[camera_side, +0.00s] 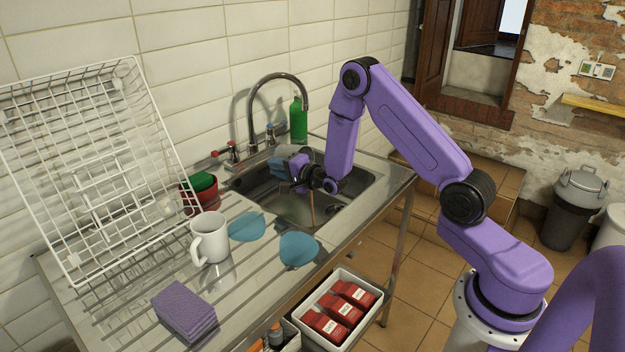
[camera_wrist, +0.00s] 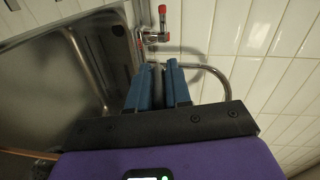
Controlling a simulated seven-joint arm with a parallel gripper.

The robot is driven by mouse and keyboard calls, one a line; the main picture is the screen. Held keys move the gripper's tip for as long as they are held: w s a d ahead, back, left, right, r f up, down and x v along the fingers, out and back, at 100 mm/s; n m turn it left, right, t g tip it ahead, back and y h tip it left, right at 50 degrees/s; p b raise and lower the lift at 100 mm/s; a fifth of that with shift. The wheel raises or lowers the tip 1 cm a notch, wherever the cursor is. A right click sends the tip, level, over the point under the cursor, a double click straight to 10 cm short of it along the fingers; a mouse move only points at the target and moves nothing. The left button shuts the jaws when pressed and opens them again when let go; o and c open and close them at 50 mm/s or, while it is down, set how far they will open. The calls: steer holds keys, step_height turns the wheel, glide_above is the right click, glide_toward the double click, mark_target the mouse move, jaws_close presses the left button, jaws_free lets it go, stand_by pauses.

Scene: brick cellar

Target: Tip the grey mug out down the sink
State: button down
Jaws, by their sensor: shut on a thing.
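My gripper (camera_side: 284,167) is over the far left part of the steel sink (camera_side: 283,207), turned sideways below the tap. In the wrist view its blue fingers (camera_wrist: 157,72) are close together, with a narrow dark grey piece (camera_wrist: 158,80) between them. I take this to be part of the grey mug; most of the mug is hidden, so its tilt is hard to read. A thin brown streak (camera_side: 312,208) runs down below my gripper into the basin and looks like falling liquid.
A curved tap (camera_side: 276,78) and a green bottle (camera_side: 298,120) stand behind the sink.

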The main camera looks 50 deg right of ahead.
steer(key=shift+s+r+t, duration=0.15)
steer(key=shift+s+t, duration=0.1)
steer(key=shift+t, duration=0.05)
steer(key=shift+s+r+t+b, duration=0.3)
steer(key=shift+r+t+b, duration=0.15)
steer(key=shift+t+b, duration=0.65)
stand_by(0.7)
steer(key=shift+w+f+g, duration=0.3)
steer(key=shift+w+g, duration=0.15)
steer(key=shift+g, duration=0.65)
steer(key=shift+w+f+g, duration=0.4)
steer(key=shift+w+g, duration=0.4)
steer(key=shift+w, duration=0.05)
steer(key=shift+w+f+g, duration=0.15)
steer(key=shift+f+g, duration=0.05)
steer(key=shift+g, duration=0.2)
steer(key=shift+f+g, duration=0.3)
steer(key=shift+g, duration=0.1)
steer(key=shift+w, duration=0.1)
